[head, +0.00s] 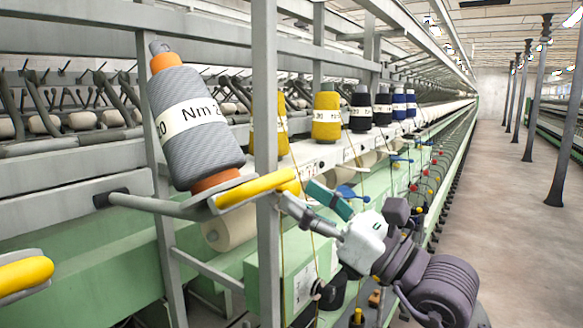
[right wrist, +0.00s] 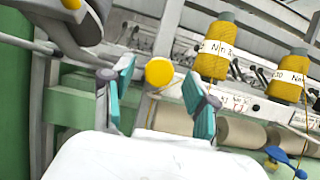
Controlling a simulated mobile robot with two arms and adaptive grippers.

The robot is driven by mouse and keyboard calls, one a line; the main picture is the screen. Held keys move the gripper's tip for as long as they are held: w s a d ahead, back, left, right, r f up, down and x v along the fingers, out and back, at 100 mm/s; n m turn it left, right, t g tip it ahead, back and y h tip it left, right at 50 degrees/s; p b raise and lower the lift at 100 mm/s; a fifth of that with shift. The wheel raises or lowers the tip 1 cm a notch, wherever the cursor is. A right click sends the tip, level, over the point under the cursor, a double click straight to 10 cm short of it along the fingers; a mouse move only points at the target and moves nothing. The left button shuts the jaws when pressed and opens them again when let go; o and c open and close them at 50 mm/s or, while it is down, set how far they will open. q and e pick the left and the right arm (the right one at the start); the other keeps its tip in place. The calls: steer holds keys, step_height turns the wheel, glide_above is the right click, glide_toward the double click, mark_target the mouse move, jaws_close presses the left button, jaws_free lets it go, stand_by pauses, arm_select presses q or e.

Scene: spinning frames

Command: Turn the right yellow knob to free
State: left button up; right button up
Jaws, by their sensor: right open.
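The right yellow knob (head: 243,189) is a slanted cylinder on a grey metal arm, just below the large grey yarn bobbin. A left yellow knob (head: 25,273) sits at the left edge of the head view. My right gripper (head: 311,202) is open, close to the right end of the right knob. In the right wrist view, the knob's round yellow end (right wrist: 159,72) shows between and slightly beyond the teal finger pads of this gripper (right wrist: 160,92). I see no contact; the depth between them is hard to tell. My left gripper is out of view.
The grey bobbin (head: 198,125) leans on an orange base above the knob. A vertical grey post (head: 265,80) stands by the knob. Yellow bobbins (head: 327,115) stand behind on a white rail. A blue lever (right wrist: 283,157) is at lower right. The aisle floor (head: 515,240) is clear.

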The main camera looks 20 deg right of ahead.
mark_target(295, 191)
steer(key=shift+p+x, duration=0.5)
steer(key=shift+x, duration=1.05)
